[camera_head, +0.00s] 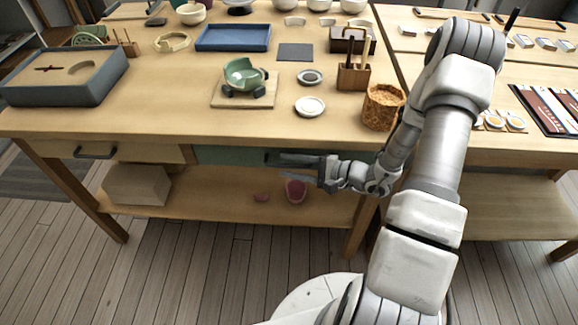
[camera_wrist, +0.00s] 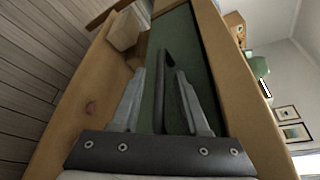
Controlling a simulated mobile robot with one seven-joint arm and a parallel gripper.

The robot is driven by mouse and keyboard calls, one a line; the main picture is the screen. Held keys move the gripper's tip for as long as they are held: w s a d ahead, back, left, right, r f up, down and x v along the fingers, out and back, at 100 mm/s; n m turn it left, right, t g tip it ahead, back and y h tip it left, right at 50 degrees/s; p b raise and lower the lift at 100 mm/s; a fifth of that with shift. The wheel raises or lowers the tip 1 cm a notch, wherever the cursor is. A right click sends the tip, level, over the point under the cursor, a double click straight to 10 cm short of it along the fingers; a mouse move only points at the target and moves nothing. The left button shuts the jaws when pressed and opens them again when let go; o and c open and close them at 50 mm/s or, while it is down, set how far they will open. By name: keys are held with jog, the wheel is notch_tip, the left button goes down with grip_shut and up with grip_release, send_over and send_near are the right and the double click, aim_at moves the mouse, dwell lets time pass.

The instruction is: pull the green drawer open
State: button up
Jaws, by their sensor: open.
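The green drawer (camera_head: 228,156) is in the front of the wooden workbench, and its front looks flush with the bench. Its green face (camera_wrist: 190,52) fills the middle of the wrist view. A dark bar handle (camera_wrist: 163,62) stands on that face. My gripper (camera_head: 277,165) is at the right part of the drawer front, pointing left in the head view. In the wrist view my gripper (camera_wrist: 160,72) is open, and the handle shows between its two fingers. I cannot tell whether either finger touches the handle. In the head view the gripper hides part of the drawer.
A wooden drawer with a dark handle (camera_head: 96,153) is at the left. On the lower shelf (camera_head: 220,204) are a box (camera_head: 137,184) and a reddish cup (camera_head: 296,190). The benchtop holds a green bowl (camera_head: 245,76) on a board and a woven basket (camera_head: 382,107). The floor before the drawer is clear.

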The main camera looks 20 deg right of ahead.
jog(key=shift+w+a+f, duration=0.1)
jog(key=shift+w+a, duration=0.05)
jog(key=shift+a, duration=0.1)
grip_shut()
dwell(1.4)
